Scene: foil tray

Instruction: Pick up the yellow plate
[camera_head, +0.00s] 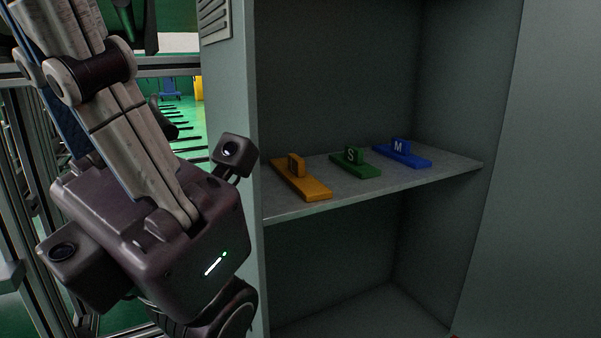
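The yellow plate (312,189) is a flat orange-yellow bar with an upright tab, lying at the left end of the cabinet shelf (400,187). The mark on its tab is not legible. Nothing touches it. My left arm's end, with its gripper (150,190), fills the left of the view, apart from the plate and outside the cabinet. It is dark, with light links and small camera housings. Its fingertips cannot be made out clearly, so whether it is open or shut does not show. My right gripper is not in view.
A green plate (364,171) marked S and a blue plate (413,160) marked M lie right of the yellow one. The cabinet's left side wall (236,80) stands between my arm and the shelf. The space above the plates is free.

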